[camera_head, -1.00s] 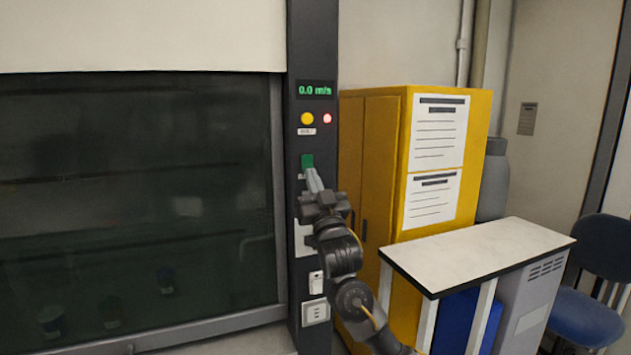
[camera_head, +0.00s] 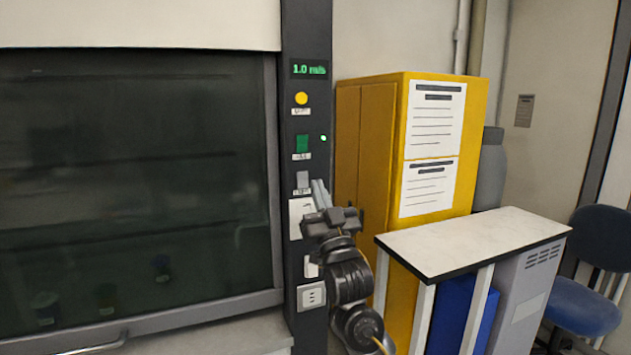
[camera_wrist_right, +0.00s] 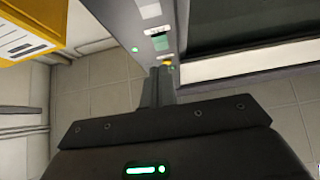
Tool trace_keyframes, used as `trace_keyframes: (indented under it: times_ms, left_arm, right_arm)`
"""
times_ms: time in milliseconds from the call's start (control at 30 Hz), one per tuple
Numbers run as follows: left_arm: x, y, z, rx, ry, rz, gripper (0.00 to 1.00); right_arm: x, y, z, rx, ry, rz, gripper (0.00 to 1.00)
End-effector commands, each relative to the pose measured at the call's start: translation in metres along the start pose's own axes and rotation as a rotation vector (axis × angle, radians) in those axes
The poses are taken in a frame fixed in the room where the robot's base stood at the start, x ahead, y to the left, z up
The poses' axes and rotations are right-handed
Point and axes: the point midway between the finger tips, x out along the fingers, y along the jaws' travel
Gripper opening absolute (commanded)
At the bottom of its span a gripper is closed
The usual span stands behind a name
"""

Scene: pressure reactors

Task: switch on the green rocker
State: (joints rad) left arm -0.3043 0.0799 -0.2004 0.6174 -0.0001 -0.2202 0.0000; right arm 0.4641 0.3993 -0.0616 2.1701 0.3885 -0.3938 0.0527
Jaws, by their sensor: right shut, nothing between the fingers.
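The green rocker (camera_head: 302,143) sits on the dark post beside the fume hood, below a yellow button (camera_head: 301,98). A small green light (camera_head: 323,138) glows beside it, and the display (camera_head: 309,70) above reads 1.0 m/s. My right gripper (camera_head: 320,191) is shut and empty, below and to the right of the rocker, apart from it. In the right wrist view the shut fingers (camera_wrist_right: 158,72) point toward the post, with the green rocker (camera_wrist_right: 158,42) beyond them. My left gripper is not in view.
A grey rocker (camera_head: 303,180) and white sockets (camera_head: 312,296) lie lower on the post. The hood's dark glass (camera_head: 130,180) is left. A yellow cabinet (camera_head: 375,150), a white-topped table (camera_head: 475,240) and a blue chair (camera_head: 590,300) stand right.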

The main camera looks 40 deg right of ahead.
Motion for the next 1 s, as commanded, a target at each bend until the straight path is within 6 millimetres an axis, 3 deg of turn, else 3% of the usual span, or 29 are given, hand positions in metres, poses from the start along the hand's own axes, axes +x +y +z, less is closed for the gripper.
trace_keyframes:
  times_ms: [100, 300, 1000]
  left_arm:
    - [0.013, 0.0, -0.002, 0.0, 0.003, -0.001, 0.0]
    - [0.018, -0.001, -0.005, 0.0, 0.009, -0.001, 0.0]
    - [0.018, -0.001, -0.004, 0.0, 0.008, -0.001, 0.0]
  right_arm:
    - [-0.022, 0.0, 0.007, 0.002, -0.001, 0.0, 0.0]
    - [-0.037, 0.0, 0.008, 0.0, -0.001, 0.0, 0.0]
    - [-0.041, -0.002, 0.012, 0.0, -0.019, -0.005, 0.0]
